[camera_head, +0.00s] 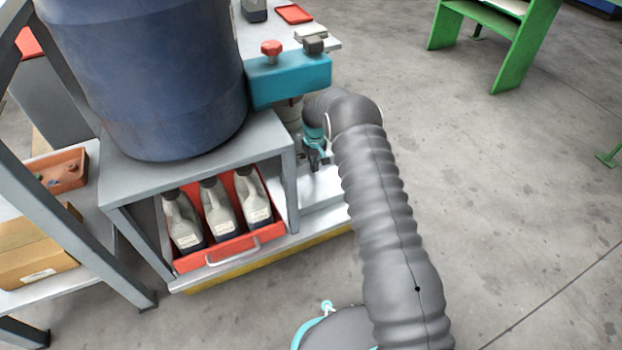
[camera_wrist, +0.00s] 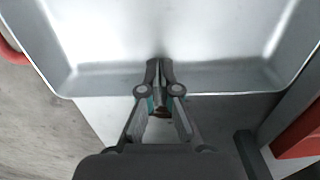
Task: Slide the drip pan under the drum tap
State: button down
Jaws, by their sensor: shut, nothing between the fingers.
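The drip pan (camera_wrist: 200,25) is a shallow silver metal tray, filling the upper part of the wrist view. In the head view, a bright metal surface that looks like the pan (camera_head: 325,186) lies low beside the drum stand. My gripper (camera_wrist: 160,66) is shut, with its fingertips together over the pan's near edge; I cannot tell whether they touch it. It also shows in the head view (camera_head: 316,160), pointing down and partly covered by my arm. The blue drum (camera_head: 150,75) stands on a grey stand. I cannot make out its tap in either view.
A red crate (camera_head: 225,235) with several grey bottles sits under the drum stand (camera_head: 120,185). A teal box (camera_head: 290,80) with red and black knobs is just above my gripper. A shelf with a cardboard box (camera_head: 35,250) stands left.

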jog(key=shift+w+a+f, duration=0.1)
jog(key=shift+w+a, duration=0.05)
jog(key=shift+w, duration=0.7)
jog(key=shift+r, duration=0.2)
